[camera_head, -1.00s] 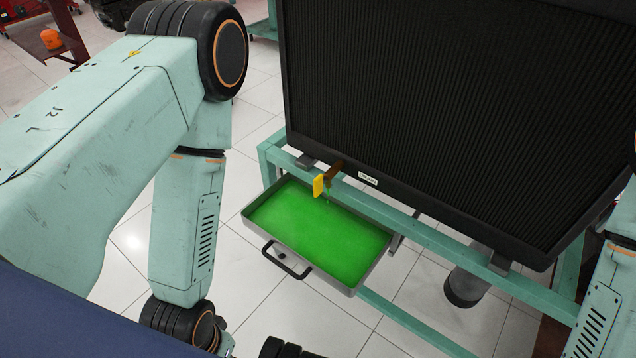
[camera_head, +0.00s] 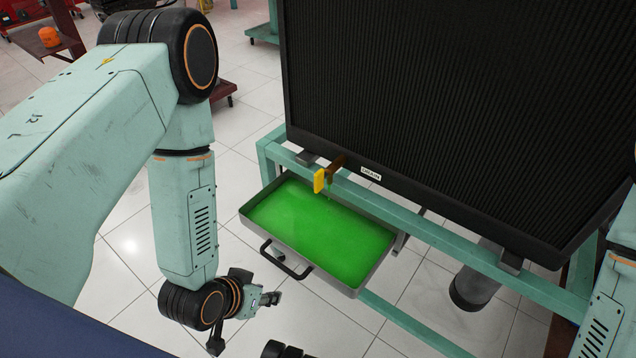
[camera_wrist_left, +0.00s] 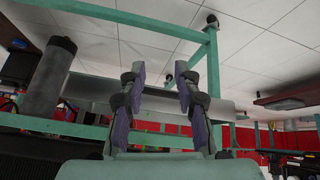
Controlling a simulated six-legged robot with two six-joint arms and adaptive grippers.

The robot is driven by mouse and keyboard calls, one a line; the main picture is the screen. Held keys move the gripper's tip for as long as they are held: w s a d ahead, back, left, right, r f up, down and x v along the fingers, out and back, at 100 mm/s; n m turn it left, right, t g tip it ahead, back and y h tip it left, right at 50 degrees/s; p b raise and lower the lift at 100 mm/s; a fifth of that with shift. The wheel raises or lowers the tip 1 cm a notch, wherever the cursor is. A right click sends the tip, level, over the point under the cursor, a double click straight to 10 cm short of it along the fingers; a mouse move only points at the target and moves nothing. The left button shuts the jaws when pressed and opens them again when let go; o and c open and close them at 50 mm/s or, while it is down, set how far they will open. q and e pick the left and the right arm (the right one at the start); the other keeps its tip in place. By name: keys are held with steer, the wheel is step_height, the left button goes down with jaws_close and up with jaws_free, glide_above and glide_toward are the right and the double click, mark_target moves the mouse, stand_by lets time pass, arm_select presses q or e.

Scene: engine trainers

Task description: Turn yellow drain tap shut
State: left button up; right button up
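The yellow drain tap (camera_head: 320,181) sticks out on a brown stem (camera_head: 337,163) below the lower edge of the black radiator (camera_head: 450,110). Its yellow handle looks upright. Under it sits a grey tray (camera_head: 365,284) of bright green liquid (camera_head: 320,225). Small pale specks show just under the tap. My left gripper (camera_head: 268,299) is low, in front of the tray's handle and well apart from the tap. In the left wrist view its two fingers (camera_wrist_left: 160,75) are spread with nothing between them; the tap cannot be made out there.
The tray's black handle (camera_head: 287,260) juts toward my left gripper. A grey cylinder (camera_head: 475,288) stands under the frame. White tiled floor is clear left of the tray.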

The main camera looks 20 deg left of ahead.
arm_select(q)
steer(key=w+d+r+m+t+h, duration=0.15)
steer(key=w+r+t, duration=0.3)
steer(key=w, duration=0.45)
steer(key=m+t+h+b, duration=0.1)
steer(key=m+t+h, duration=0.15)
steer(key=t, duration=0.35)
glide_toward(315, 178)
steer(key=x, duration=0.4)
steer(key=shift+n, duration=0.4)
steer(key=b+x, duration=0.2)
steer(key=x, duration=0.3)
steer(key=shift+w+d, duration=0.15)
steer(key=shift+w, duration=0.2)
steer(key=shift+x, duration=0.75)
steer(key=shift+r, duration=0.15)
steer(key=shift+c, duration=0.3)
jaws_close()
